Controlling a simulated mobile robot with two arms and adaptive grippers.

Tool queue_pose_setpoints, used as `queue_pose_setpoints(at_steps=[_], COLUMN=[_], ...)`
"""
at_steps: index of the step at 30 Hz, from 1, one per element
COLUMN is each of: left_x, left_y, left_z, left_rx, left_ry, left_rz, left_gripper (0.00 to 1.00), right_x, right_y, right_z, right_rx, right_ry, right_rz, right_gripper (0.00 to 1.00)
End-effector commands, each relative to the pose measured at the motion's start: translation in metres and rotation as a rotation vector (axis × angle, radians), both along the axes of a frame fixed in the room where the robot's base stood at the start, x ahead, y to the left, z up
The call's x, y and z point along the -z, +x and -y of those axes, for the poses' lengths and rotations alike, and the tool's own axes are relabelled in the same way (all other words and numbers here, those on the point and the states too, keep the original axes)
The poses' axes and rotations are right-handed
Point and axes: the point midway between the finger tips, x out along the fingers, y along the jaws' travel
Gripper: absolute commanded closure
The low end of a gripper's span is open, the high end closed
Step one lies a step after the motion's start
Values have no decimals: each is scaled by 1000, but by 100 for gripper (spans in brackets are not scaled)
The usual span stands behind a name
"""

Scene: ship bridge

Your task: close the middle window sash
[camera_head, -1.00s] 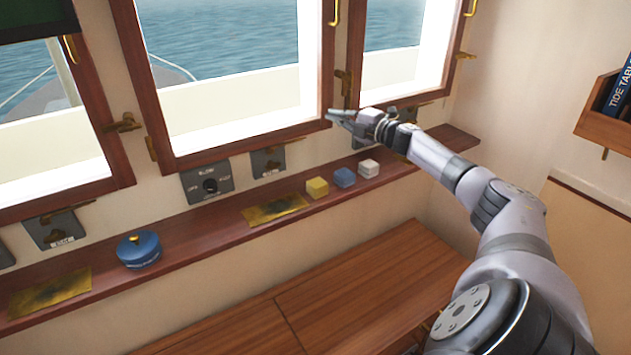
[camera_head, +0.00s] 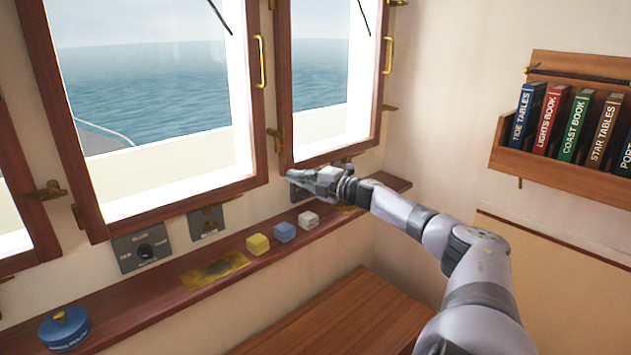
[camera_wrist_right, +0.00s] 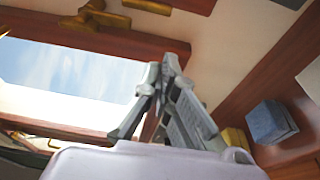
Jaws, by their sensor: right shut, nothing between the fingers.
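The middle window sash (camera_head: 177,204) is a reddish-brown wooden frame around a large pane, with a brass handle (camera_head: 262,60) on its right stile. Its lower right corner stands close to my right gripper (camera_head: 287,174). I cannot tell how far the sash stands from its frame. My right gripper is shut and empty, its fingertips just right of that corner in the head view. In the right wrist view, the closed fingertips (camera_wrist_right: 163,68) overlap a brown wooden frame (camera_wrist_right: 95,36); whether they touch it is unclear. My left gripper is out of view.
A wooden ledge (camera_head: 150,303) below the windows holds a blue round tin (camera_head: 64,330), a yellow cube (camera_head: 257,244), a blue cube (camera_head: 284,232) and a white cube (camera_head: 308,220). The right window (camera_head: 330,150) is beside the gripper. A book rack (camera_head: 560,178) hangs at right.

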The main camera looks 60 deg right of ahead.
Motion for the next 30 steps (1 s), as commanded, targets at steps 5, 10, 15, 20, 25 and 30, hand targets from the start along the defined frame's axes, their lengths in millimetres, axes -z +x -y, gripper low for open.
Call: queue_pose_setpoints(at_steps=[5,10,15,20,25,30], left_x=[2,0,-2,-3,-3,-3], left_y=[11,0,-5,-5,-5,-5], left_z=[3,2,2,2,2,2], left_rx=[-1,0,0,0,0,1], left_ry=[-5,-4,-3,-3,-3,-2], left_rz=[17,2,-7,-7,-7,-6], left_gripper=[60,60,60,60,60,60], right_x=[3,1,0,0,0,8], right_y=[-17,-29,-40,-45,-45,-47], right_z=[10,17,24,26,27,29], right_rx=[1,0,0,-1,-1,11], right_ry=[-1,0,0,-1,-1,12], right_rz=[-6,-5,-3,-2,0,-7], right_gripper=[100,100,100,100,100,100])
